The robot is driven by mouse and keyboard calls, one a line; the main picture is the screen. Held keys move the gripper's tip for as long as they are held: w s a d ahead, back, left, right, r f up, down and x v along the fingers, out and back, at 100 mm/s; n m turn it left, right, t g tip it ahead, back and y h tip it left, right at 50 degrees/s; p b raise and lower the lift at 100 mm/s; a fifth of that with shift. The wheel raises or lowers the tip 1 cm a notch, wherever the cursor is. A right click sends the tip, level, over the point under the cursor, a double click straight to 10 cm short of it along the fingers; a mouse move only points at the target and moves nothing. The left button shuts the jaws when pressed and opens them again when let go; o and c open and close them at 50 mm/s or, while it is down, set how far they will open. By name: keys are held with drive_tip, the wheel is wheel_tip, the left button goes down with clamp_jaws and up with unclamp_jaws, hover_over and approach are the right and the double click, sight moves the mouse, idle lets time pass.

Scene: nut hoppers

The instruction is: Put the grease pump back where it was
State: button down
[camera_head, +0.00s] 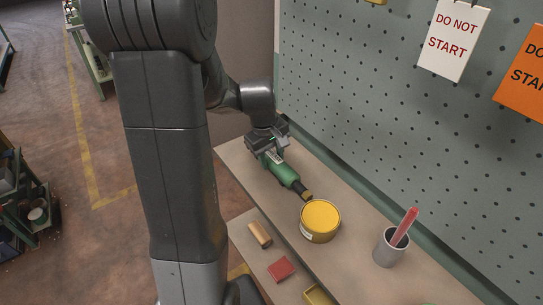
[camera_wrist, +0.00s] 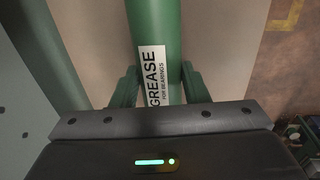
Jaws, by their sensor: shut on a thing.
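The grease pump (camera_head: 281,172) is a green cylinder with a dark nozzle end pointing to the lower right, close to the yellow tin. My gripper (camera_head: 267,143) is at its upper-left end. In the wrist view the green body (camera_wrist: 153,28) with a white GREASE label runs between the two fingers of my gripper (camera_wrist: 158,85), which are shut on it. The pump looks tilted over the shelf (camera_head: 340,185); I cannot tell whether it touches the surface.
A yellow tin (camera_head: 320,220) stands just beyond the nozzle. A grey cup (camera_head: 390,247) with a red stick (camera_head: 405,226) is further right. A wooden piece (camera_head: 259,235) and a red block (camera_head: 281,269) lie on the lower shelf. The pegboard (camera_head: 390,110) rises behind.

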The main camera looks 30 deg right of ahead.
drive_tip(key=c, duration=0.8)
unclamp_jaws()
drive_tip(key=r, duration=0.4)
drive_tip(key=a+r, duration=0.1)
drive_tip(key=r, duration=0.3)
drive_tip(key=a+r, duration=0.1)
drive_tip(key=r, duration=0.2)
drive_tip(key=shift+s+r, duration=0.1)
drive_tip(key=shift+r, duration=0.3)
